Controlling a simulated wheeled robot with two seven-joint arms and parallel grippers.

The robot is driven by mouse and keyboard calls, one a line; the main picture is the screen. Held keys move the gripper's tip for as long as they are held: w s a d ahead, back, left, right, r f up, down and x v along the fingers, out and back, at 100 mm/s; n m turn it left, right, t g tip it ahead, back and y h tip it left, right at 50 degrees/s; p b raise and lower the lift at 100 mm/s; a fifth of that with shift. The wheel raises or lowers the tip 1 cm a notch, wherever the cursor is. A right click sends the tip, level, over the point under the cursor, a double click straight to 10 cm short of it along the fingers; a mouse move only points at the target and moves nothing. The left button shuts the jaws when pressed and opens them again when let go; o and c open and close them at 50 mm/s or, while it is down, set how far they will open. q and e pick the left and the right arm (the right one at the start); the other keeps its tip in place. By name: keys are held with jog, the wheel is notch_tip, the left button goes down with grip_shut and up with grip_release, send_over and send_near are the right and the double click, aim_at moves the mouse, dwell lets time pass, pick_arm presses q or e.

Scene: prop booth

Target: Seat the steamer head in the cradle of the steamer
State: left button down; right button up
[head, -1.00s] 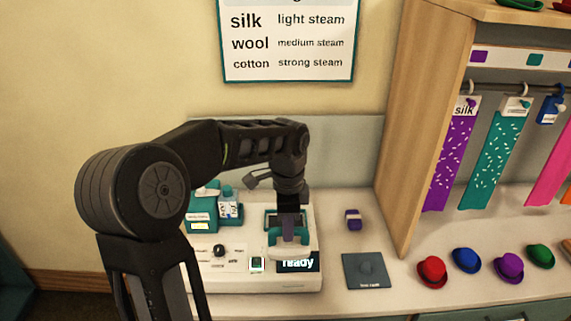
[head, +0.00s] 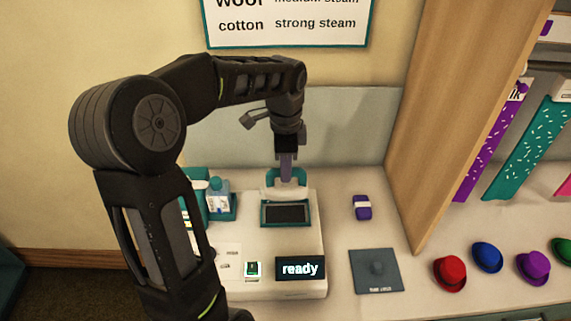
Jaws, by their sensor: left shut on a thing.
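The steamer (head: 240,285) is a white box on the counter with a lit screen reading "ready". Its cradle (head: 286,224) is a dark recess with a teal rim in its top. My left gripper (head: 287,162) points down and is shut on the steamer head (head: 287,190), a pale piece with teal ends. In the picture the head stands just beyond the far edge of the cradle, and the recess shows bare. I cannot tell how high the head is above the steamer. My right gripper is not in view.
Bottles in a teal holder (head: 222,212) stand left of the steamer. To the right are a purple block (head: 362,208), a grey pad (head: 376,280) and several small hats, including a red one (head: 450,272). A wooden rack panel (head: 425,140) rises at the right. A grey back panel (head: 345,130) stands behind.

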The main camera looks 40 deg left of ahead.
aim_at(285, 185)
pick_arm(q)
notch_tip(285, 185, down, 5)
jog(key=b, duration=0.4)
jog(key=shift+f, duration=0.2)
jog(key=shift+f+b, duration=0.5)
jog(key=shift+f, duration=0.1)
jog(key=shift+a+r, duration=0.1)
jog(key=shift+r, duration=0.2)
jog(key=shift+f, duration=0.25)
dwell(0.5)
jog(key=shift+f+b, duration=0.35)
jog(key=shift+f, duration=0.3)
jog(key=shift+f, duration=0.2)
dwell(0.3)
jog(key=shift+f+b, duration=0.4)
jog(key=shift+f, duration=0.05)
